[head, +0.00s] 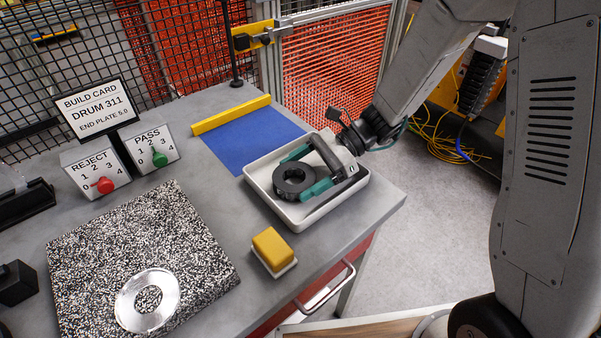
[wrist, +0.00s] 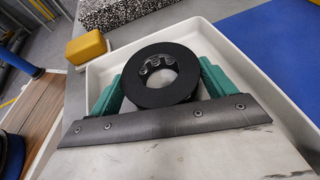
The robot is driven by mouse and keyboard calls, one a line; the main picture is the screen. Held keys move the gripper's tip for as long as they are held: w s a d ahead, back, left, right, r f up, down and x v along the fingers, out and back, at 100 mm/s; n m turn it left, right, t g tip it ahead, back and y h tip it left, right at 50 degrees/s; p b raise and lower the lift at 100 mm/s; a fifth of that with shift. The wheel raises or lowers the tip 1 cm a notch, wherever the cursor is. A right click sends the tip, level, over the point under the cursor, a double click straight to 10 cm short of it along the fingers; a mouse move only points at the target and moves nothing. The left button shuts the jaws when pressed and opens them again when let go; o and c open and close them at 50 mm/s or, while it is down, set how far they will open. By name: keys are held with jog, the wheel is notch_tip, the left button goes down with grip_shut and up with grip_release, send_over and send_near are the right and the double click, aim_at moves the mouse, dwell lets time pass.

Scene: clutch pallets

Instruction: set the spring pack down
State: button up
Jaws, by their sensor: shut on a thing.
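The spring pack (head: 294,180) is a dark ring with a central hole. It sits between the green jaw pads of my gripper (head: 306,176), over the white tray (head: 267,206). In the wrist view the spring pack (wrist: 160,78) is a black ring with several small round parts inside its hole. The green fingers of my gripper (wrist: 160,88) flank it on both sides. The tray's rim (wrist: 262,85) surrounds it in that view. I cannot tell whether the spring pack touches the tray floor.
A yellow-and-white block (head: 272,248) stands just in front of the tray. A blue mat (head: 250,137) with a yellow bar (head: 231,114) lies behind it. A speckled plate (head: 190,245) carries a shiny ring (head: 127,302). The REJECT (head: 96,170) and PASS (head: 151,147) counters stand at the left.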

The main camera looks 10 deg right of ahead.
jog(key=shift+f, duration=0.1)
jog(key=o, duration=1)
jog(key=shift+c, duration=0.2)
jog(key=shift+r, duration=0.2)
jog(key=v, duration=1.2)
jog(key=shift+f, duration=0.1)
jog(key=s+d+r+n+t+h, duration=0.2)
jog(key=s+d+r+n+h, duration=0.1)
jog(key=s, duration=0.4)
jog(key=s+d+r+n+t+h, duration=0.2)
jog(key=s+d+r+n+h, duration=0.2)
jog(key=s+n+h, duration=0.1)
jog(key=s+d+r+n+t+h, duration=0.1)
jog(key=s+d+r+n+h, duration=0.3)
jog(key=s, duration=0.6)
jog(key=shift+r+n+t+h, duration=0.3)
jog(key=shift+n+t, duration=0.1)
jog(key=shift+n, duration=0.7)
jog(key=shift+d, duration=0.1)
